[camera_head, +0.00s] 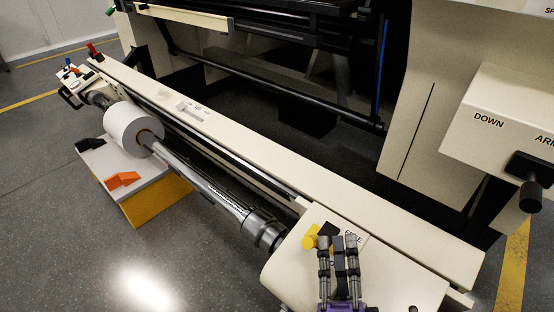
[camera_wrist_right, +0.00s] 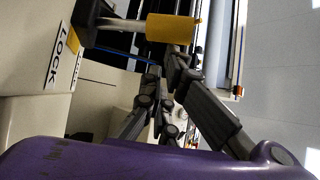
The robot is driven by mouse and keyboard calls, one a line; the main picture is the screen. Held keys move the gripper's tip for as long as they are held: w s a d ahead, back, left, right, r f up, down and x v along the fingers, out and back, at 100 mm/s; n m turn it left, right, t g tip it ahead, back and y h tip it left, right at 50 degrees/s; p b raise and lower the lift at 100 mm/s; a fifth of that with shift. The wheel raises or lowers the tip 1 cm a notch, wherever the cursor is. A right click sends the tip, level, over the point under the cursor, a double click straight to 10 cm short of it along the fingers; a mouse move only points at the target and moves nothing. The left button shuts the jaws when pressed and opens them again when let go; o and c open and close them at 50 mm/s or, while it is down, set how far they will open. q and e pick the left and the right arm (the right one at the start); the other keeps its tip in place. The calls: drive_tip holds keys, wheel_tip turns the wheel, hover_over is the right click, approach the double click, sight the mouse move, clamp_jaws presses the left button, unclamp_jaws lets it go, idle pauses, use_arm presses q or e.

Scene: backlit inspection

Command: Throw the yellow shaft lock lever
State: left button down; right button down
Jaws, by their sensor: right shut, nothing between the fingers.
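The yellow shaft lock lever (camera_head: 311,236) is at the right end of the cream beam, beside the chuck end of the shaft. In the right wrist view its yellow grip (camera_wrist_right: 172,28) sits on a grey rod from a black hub (camera_wrist_right: 88,14). A LOCK label (camera_wrist_right: 62,52) is beside the hub. My right gripper (camera_head: 338,240) is just right of the lever in the head view, shut and empty. In the wrist view its fingers (camera_wrist_right: 165,72) are close to the yellow grip; I cannot tell whether they touch. My left gripper is not in view.
A metal shaft (camera_head: 212,190) carries a white roll (camera_head: 133,128) along the front of the cream beam (camera_head: 250,155). A cart with a yellow side (camera_head: 160,200) stands under the roll. A control box (camera_head: 500,120) with a black-knobbed lever juts out at right. The floor at left front is clear.

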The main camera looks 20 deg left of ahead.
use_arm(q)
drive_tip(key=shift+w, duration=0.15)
use_arm(e)
drive_tip(key=shift+r, duration=0.2)
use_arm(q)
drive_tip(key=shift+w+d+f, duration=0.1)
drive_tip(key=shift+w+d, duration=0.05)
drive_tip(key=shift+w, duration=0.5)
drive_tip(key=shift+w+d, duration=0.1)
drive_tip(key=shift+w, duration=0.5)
use_arm(e)
wheel_tip(320, 180, up, 10)
drive_tip(key=shift+f, duration=0.2)
